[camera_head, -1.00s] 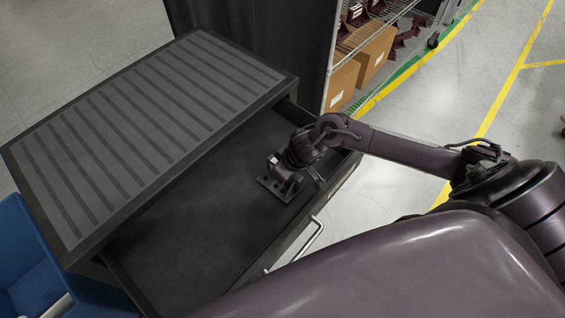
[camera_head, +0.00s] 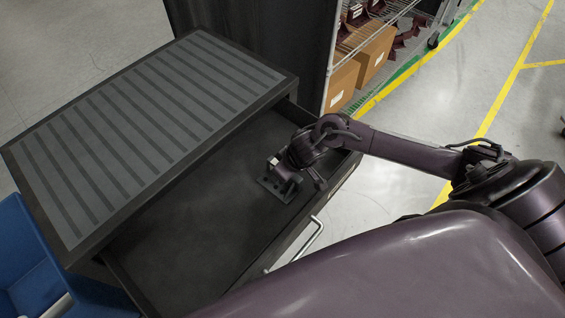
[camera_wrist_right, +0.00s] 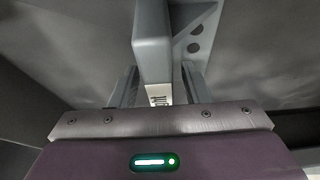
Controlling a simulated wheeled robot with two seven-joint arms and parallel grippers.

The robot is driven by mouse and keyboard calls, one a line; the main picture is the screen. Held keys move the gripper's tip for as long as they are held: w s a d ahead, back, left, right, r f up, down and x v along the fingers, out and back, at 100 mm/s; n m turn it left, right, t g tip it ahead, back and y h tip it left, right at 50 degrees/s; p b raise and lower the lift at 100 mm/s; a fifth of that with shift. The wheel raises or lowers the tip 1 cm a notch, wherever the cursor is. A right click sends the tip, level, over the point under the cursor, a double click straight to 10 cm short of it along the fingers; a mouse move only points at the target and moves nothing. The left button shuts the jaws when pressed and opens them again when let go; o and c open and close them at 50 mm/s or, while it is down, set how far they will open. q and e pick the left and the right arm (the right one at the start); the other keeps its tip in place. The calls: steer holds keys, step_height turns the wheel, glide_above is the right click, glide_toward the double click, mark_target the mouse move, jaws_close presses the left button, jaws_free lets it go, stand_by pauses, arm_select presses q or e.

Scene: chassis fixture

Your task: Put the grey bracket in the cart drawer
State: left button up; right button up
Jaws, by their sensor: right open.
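The grey bracket (camera_head: 270,188) lies inside the open cart drawer (camera_head: 190,238), near its right end, with its flat plate down on the drawer floor. My right gripper (camera_head: 287,172) is low in the drawer, right over the bracket, and partly hides it. In the right wrist view the bracket (camera_wrist_right: 152,42) stands up between and beyond the two fingers (camera_wrist_right: 160,88), which are open on either side of it. Whether a finger touches it I cannot tell. My left gripper is not in view.
The cart top (camera_head: 140,125) with its ribbed grey mat overhangs the back of the drawer. The drawer's front wall and handle (camera_head: 297,243) are close below my right arm. A wire shelf with cardboard boxes (camera_head: 343,85) stands behind. A blue bin (camera_head: 25,262) is at left. Most of the drawer floor is clear.

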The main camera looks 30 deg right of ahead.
steer(key=p+v, duration=0.2)
steer(key=v, duration=0.9)
steer(key=shift+r, duration=0.3)
steer(key=shift+s+f, duration=0.1)
